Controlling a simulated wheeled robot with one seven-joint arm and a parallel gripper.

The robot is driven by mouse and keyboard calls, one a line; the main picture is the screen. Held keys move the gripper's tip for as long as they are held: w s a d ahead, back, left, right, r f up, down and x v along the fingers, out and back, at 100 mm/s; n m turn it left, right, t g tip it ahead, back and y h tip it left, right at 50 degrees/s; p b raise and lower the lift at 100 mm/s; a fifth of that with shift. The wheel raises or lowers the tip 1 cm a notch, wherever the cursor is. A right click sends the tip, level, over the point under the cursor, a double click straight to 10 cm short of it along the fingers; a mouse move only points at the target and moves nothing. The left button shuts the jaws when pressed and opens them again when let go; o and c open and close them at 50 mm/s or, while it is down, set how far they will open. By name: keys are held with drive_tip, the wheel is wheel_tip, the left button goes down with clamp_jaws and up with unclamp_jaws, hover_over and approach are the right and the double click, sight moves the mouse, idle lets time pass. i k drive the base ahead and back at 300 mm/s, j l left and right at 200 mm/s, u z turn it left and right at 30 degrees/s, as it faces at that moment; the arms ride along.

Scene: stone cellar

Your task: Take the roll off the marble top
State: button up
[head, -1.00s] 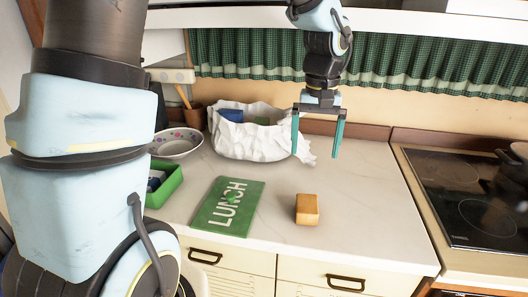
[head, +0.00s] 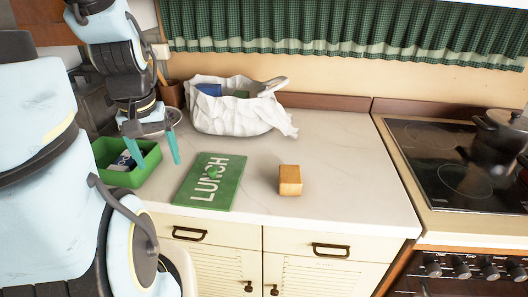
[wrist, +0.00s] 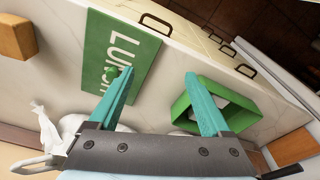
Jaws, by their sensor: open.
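The roll (head: 290,180) is a small tan, block-shaped piece resting on the white marble top (head: 340,150), right of the green LUNCH board (head: 225,190). The wrist view shows part of the roll (wrist: 15,38) at its upper left edge. My gripper (head: 154,160) is open and empty, with two teal fingers pointing down. It is well to the left of the roll, above the area by the green box (head: 150,168). In the wrist view my gripper (wrist: 159,75) opens between the board (wrist: 105,70) and the box (wrist: 185,112).
A white crumpled container (head: 235,117) holding blue and green items stands at the back. A black hob (head: 440,160) with a dark pot (head: 498,135) is at the right. Marble around the roll is clear.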

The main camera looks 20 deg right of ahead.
sight(289, 179)
drive_tip(key=l+u, duration=0.1)
drive_tip(key=u, duration=0.3)
drive_tip(key=k+u, duration=0.1)
drive_tip(key=u, duration=0.3)
drive_tip(key=l+u, duration=0.1)
drive_tip(key=u, duration=0.3)
drive_tip(key=k+l+u, duration=0.15)
drive_tip(key=k+u, duration=0.2)
drive_tip(key=k, duration=0.15)
drive_tip(key=k+u, duration=0.35)
drive_tip(key=k+j+u, duration=0.15)
drive_tip(key=k+u, duration=0.2)
drive_tip(key=k, duration=0.2)
drive_tip(key=k+j, duration=0.15)
drive_tip(key=k, duration=0.35)
drive_tip(key=k+j, duration=0.2)
drive_tip(key=k, duration=0.3)
